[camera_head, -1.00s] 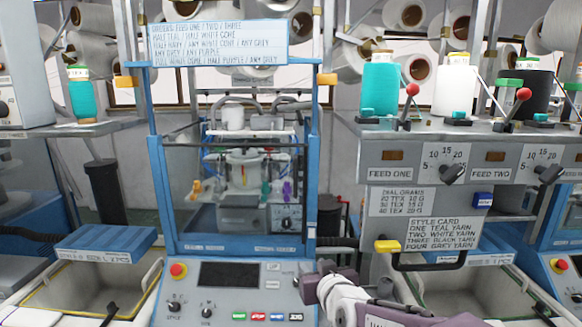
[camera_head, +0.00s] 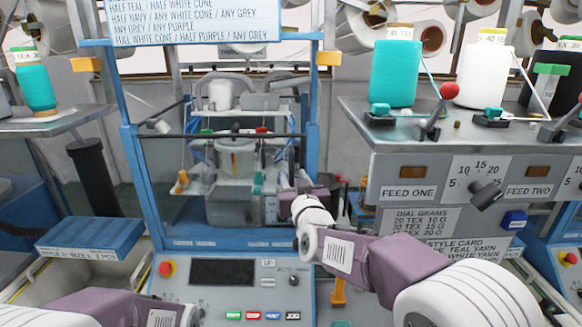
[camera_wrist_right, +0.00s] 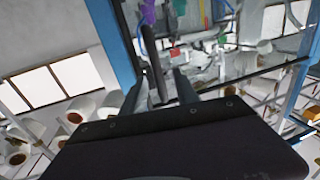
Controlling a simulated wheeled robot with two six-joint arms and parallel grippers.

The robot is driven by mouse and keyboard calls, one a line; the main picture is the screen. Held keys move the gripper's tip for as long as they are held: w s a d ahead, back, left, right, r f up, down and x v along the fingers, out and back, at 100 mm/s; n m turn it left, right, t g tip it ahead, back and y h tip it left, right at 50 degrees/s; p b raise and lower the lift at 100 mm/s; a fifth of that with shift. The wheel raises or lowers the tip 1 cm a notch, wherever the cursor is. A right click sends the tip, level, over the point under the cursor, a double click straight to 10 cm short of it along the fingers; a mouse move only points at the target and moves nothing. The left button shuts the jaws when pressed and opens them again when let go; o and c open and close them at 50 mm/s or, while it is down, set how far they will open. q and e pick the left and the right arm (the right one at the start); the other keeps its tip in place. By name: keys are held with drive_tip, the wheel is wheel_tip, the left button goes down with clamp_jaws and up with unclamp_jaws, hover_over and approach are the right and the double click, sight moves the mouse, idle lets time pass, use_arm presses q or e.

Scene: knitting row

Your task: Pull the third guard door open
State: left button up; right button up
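The guard door is the clear front panel of the blue-framed machine, with a dark bar (camera_head: 235,135) across it; it looks closed. My right arm reaches to the lower right of this door, and my right gripper (camera_head: 288,196) is in front of the right post, its fingers mostly hidden by my wrist. In the right wrist view, my gripper's two grey fingers (camera_wrist_right: 158,92) stand apart, with a dark upright bar (camera_wrist_right: 153,68), perhaps the door handle, between them. I cannot tell if they touch it. Only links of my left arm show; its gripper is out of view.
A control panel (camera_head: 225,292) with a red button (camera_head: 166,269) lies below the door. A grey feed bench (camera_head: 415,165) with yarn cones and levers juts out at right. A blue box (camera_head: 90,238) sits at left.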

sight(292, 174)
drive_tip(key=w, duration=0.3)
drive_tip(key=w+p, duration=0.1)
drive_tip(key=shift+w+a+f, duration=0.2)
drive_tip(key=shift+a+f, duration=0.05)
drive_tip(key=shift+s+r, duration=0.3)
drive_tip(key=shift+s, duration=0.3)
drive_tip(key=shift+w+f, duration=0.2)
drive_tip(key=shift+w, duration=0.1)
clamp_jaws()
